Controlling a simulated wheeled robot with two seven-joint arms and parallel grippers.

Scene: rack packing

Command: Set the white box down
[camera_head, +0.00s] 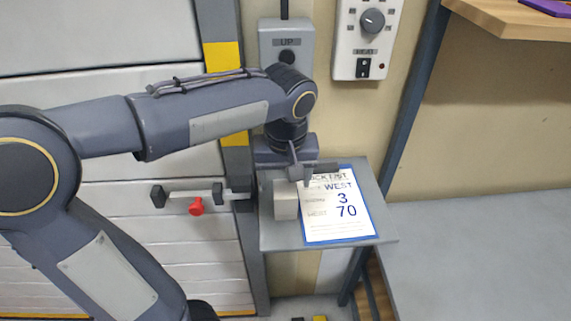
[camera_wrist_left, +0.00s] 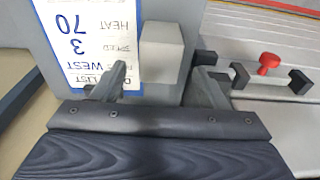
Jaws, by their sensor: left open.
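The white box (camera_head: 286,200) stands on a small grey wall shelf (camera_head: 272,238), to the left of a printed list. In the left wrist view the white box (camera_wrist_left: 162,50) shows ahead of the fingers, in line with the gap between them. My left gripper (camera_head: 296,176) is at the back of the shelf, just behind the box in the picture. It is open, with its two fingers (camera_wrist_left: 163,82) apart and nothing between them. Whether a finger touches the box I cannot tell. My right gripper is in neither view.
The list (camera_head: 340,212) on a blue board reads WEST, 3 and 70. A shutter with a red-knobbed latch (camera_head: 196,206) is left of the shelf. An UP button box (camera_head: 287,45) and a HEAT dial panel (camera_head: 366,38) are above. A grey surface (camera_head: 480,260) lies right.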

